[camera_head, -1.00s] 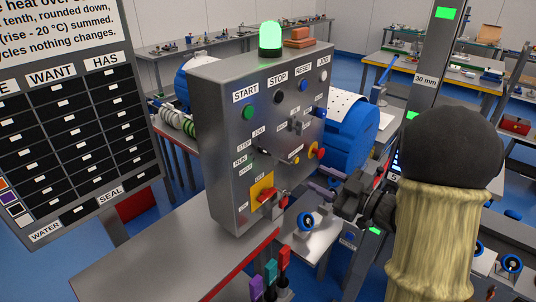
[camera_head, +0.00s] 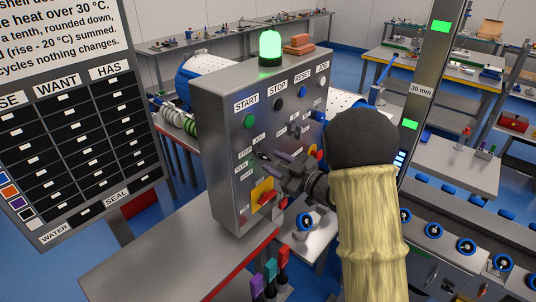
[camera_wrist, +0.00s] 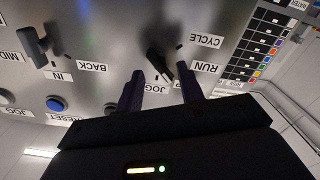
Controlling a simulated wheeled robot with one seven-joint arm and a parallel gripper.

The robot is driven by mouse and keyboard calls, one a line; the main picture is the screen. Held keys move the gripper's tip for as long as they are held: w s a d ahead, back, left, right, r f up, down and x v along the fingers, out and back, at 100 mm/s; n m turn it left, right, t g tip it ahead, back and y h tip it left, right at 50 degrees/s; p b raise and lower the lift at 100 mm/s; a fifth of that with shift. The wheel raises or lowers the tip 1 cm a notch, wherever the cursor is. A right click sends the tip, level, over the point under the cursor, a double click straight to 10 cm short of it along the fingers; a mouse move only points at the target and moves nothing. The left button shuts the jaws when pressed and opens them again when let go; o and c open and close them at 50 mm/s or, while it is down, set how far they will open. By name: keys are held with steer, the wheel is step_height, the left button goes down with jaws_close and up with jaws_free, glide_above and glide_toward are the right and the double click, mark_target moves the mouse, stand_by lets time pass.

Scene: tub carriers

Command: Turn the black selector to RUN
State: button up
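The black selector (camera_wrist: 160,66) is on the grey control panel (camera_head: 222,150), with labels JOG, RUN and CYCLE around it in the wrist view. A further label there is partly covered by a finger. The selector's bar stands slanted; I cannot tell for sure which label it points at. My gripper (camera_wrist: 160,92) is open, with one purple finger on each side of the selector and gaps visible. In the head view my gripper (camera_head: 277,161) is close to the panel face, and the selector is mostly hidden there.
A grey lever (camera_wrist: 38,46) by IN, MID and BACK is left in the wrist view. A yellow plate with a red handle (camera_head: 265,198) lies below my gripper. A green START button (camera_head: 249,121) and lit green lamp (camera_head: 270,46) are above. A bench (camera_head: 170,260) lies in front.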

mark_target(268, 159)
steer(key=shift+p+x, duration=0.35)
steer(key=shift+x, duration=1.2)
